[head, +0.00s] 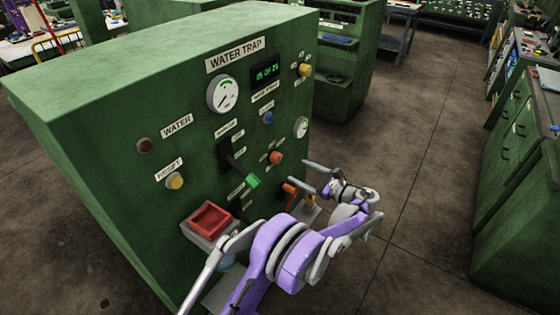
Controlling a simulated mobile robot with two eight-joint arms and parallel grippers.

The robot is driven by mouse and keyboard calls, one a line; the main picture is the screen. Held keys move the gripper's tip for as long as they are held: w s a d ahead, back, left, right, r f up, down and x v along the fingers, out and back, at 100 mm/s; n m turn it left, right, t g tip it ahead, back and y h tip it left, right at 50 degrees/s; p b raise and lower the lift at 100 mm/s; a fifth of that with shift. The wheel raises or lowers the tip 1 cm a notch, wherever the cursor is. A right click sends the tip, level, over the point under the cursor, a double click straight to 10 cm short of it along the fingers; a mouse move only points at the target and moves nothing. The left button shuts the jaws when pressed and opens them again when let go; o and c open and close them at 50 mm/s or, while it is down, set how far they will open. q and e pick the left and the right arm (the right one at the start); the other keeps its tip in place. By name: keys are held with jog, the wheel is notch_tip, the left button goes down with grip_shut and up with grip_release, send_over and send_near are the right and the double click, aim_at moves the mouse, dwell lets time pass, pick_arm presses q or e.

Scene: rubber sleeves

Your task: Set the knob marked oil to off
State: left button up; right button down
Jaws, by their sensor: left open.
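A green control panel (110,110) headed "WATER TRAP" stands in front of me. An orange knob (276,158) is on its right side, with small labels around it that I cannot read. A yellow knob (305,70) is at the upper right and a blue one (268,118) lies between them. I cannot make out which is marked oil. My left gripper (304,176) is open and empty, its fingers pointing at the panel's right side, below and right of the orange knob. An orange handle (289,191) is just left of the lower finger. My right gripper is out of view.
The panel also bears a green-tipped lever (252,181), a red button (209,220), a yellow reset button (175,181), a dark red lamp (145,145) and a dial (223,94). Green cabinets (515,170) stand at the right. Bare floor (420,150) lies between.

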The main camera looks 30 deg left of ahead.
aim_at(279, 159)
pick_arm(q)
jog(key=shift+y, duration=0.4)
jog(key=w+a, duration=0.1)
jog(key=a, duration=0.2)
jog(key=a+p, duration=0.1)
jog(key=a, duration=0.2)
jog(key=w+a, duration=0.1)
jog(key=a, duration=0.3)
jog(key=shift+w+f+p, duration=0.35)
jog(key=shift+f+p, duration=0.05)
jog(key=shift+c, duration=0.2)
grip_shut()
